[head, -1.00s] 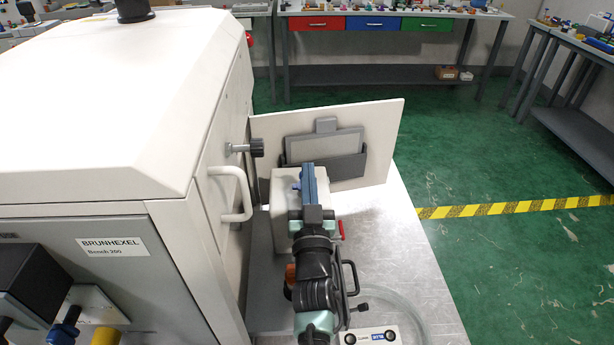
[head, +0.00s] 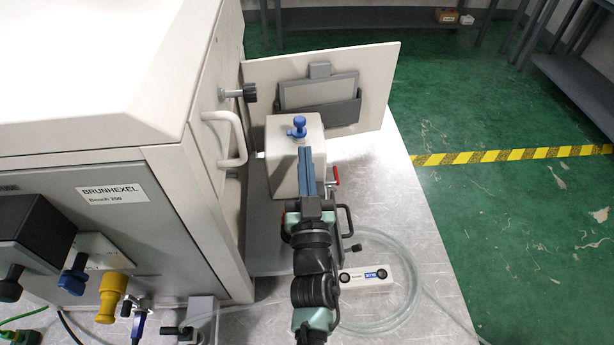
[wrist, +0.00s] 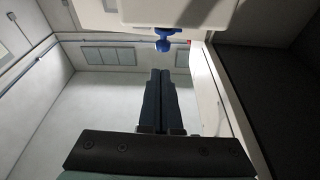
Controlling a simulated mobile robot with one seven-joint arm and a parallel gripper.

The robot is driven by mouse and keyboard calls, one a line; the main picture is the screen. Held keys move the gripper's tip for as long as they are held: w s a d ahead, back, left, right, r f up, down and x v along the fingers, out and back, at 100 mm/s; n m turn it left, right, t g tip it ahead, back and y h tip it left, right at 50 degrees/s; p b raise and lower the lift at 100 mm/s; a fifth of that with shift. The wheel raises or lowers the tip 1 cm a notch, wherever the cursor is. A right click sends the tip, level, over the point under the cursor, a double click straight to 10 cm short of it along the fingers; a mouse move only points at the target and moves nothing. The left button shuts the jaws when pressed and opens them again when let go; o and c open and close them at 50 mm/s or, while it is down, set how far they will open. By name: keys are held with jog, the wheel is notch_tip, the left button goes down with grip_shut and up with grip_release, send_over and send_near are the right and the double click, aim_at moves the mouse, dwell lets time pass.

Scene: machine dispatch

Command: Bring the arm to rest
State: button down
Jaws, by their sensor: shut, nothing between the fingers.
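My gripper (head: 306,172) is in the middle of the head view, at the end of my black and teal arm. Its two long blue-grey fingers lie together with nothing between them. In the head view they overlap the front of a pale box (head: 283,160) with a blue knob (head: 298,127) on top. In the wrist view the shut fingers (wrist: 160,75) point up the picture, and the blue knob (wrist: 163,42) shows just beyond their tips. I cannot tell whether the fingers touch the box.
The large machine (head: 100,115) with a door handle (head: 238,140) stands to the left. An upright panel (head: 380,80) with a grey holder is behind the box. A coiled clear hose (head: 418,290) and a white block (head: 352,280) lie on the metal bench (head: 440,315). Green floor is open at right.

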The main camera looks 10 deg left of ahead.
jog(key=shift+v, duration=2.3)
jog(key=w+d+r+m+t+h, duration=0.1)
jog(key=d+r+t+h, duration=0.15)
jog(key=r, duration=1.05)
jog(key=w+d+r+m+t+h, duration=0.1)
jog(key=w+d+r+t+h, duration=0.2)
jog(key=r, duration=1)
jog(key=s+d+r, duration=0.1)
jog(key=s+r, duration=0.7)
jog(key=r, duration=0.4)
jog(key=s+d+r+t, duration=0.1)
jog(key=s+r, duration=0.7)
jog(key=r, duration=0.4)
